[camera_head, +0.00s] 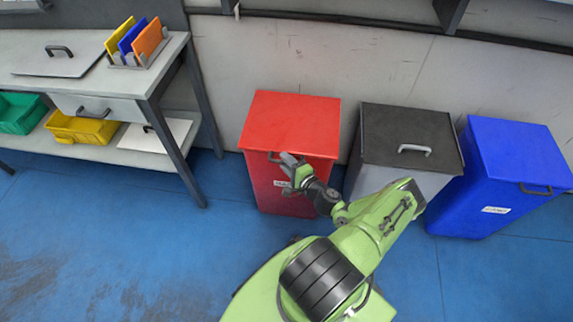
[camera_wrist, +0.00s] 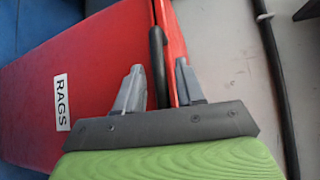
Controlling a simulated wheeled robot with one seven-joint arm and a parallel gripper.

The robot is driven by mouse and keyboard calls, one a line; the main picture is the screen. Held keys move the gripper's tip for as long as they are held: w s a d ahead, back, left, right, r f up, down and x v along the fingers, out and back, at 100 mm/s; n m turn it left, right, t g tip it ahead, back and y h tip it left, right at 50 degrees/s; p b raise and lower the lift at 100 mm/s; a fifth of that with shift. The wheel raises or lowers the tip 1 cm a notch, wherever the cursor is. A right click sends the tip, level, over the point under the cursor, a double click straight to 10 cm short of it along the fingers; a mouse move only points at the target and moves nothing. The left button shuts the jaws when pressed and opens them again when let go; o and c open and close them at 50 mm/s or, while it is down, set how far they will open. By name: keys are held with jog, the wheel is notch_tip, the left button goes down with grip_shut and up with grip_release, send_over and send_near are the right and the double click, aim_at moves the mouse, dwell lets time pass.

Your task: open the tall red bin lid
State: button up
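The tall red bin (camera_head: 268,185) stands against the wall, its flat red lid (camera_head: 292,118) lying down over the top. The lid's dark handle (camera_wrist: 157,50) is on the front edge; part of it also shows in the head view, left of my gripper (camera_head: 290,170). In the wrist view, my gripper (camera_wrist: 160,80) has its two grey fingers apart, with the handle between them. I see gaps beside the handle, so the fingers do not look closed on it. A white RAGS label (camera_wrist: 62,102) is on the bin's front in the wrist view.
A grey bin with a black lid (camera_head: 405,130) stands right of the red bin, with a blue bin (camera_head: 485,205) beyond it. A workbench (camera_head: 172,65) stands to the left, with green (camera_head: 20,112) and yellow (camera_head: 80,129) trays on its shelf. The floor at left is clear.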

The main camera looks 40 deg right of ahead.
jog(key=shift+w, duration=0.1)
grip_shut()
jog(key=shift+r, duration=0.1)
